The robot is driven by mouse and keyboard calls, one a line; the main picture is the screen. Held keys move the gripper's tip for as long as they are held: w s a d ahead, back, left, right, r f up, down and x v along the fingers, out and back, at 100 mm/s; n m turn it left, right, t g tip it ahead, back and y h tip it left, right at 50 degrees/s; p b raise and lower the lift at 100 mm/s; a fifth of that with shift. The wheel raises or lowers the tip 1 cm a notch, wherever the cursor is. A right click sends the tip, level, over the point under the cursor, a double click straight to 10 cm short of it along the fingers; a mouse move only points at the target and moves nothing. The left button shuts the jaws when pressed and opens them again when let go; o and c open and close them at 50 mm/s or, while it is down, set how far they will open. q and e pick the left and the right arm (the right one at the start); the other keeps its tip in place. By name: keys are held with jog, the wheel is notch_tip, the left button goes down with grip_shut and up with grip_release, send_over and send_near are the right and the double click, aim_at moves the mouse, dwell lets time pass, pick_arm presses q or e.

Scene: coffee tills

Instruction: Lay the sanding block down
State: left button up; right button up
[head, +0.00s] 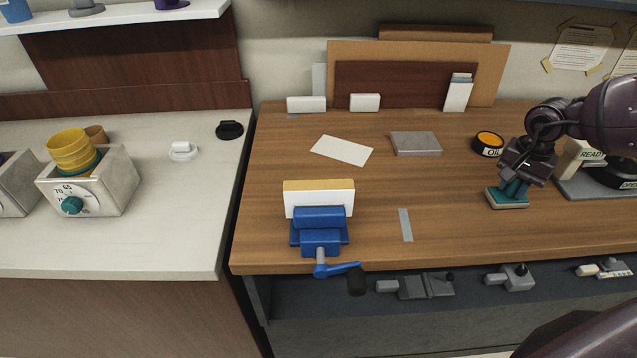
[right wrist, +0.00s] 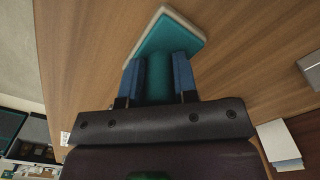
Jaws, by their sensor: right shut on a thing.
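The sanding block (head: 507,198) is a teal block with a pale bottom layer and a raised teal grip. It is at the right of the wooden bench (head: 370,240) in the head view. My right gripper (head: 517,186) is shut on its grip from above. In the right wrist view the block (right wrist: 168,32) shows beyond the blue fingers of the right gripper (right wrist: 160,78), which clasp the grip from both sides. The block appears at or just above the bench top; I cannot tell whether it touches. My left gripper is not in view.
A blue vise (head: 319,231) holds a white and tan board (head: 318,197) at the front. Bare wood lies between strip and sanding block.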

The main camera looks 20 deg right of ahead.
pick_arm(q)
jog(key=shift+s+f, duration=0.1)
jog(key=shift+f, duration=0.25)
pick_arm(e)
jog(key=shift+f, duration=0.45)
jog(key=o, duration=1)
notch_tip(320, 180, up, 2)
jog(key=shift+d+r, duration=0.1)
jog(key=shift+r, duration=0.15)
notch_tip(320, 180, up, 7)
jog(key=shift+r+p, duration=0.1)
jog(key=shift+p, duration=0.5)
jog(key=shift+r, duration=0.5)
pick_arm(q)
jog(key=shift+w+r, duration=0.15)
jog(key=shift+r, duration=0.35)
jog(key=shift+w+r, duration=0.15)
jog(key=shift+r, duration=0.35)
pick_arm(e)
jog(key=shift+r, duration=0.1)
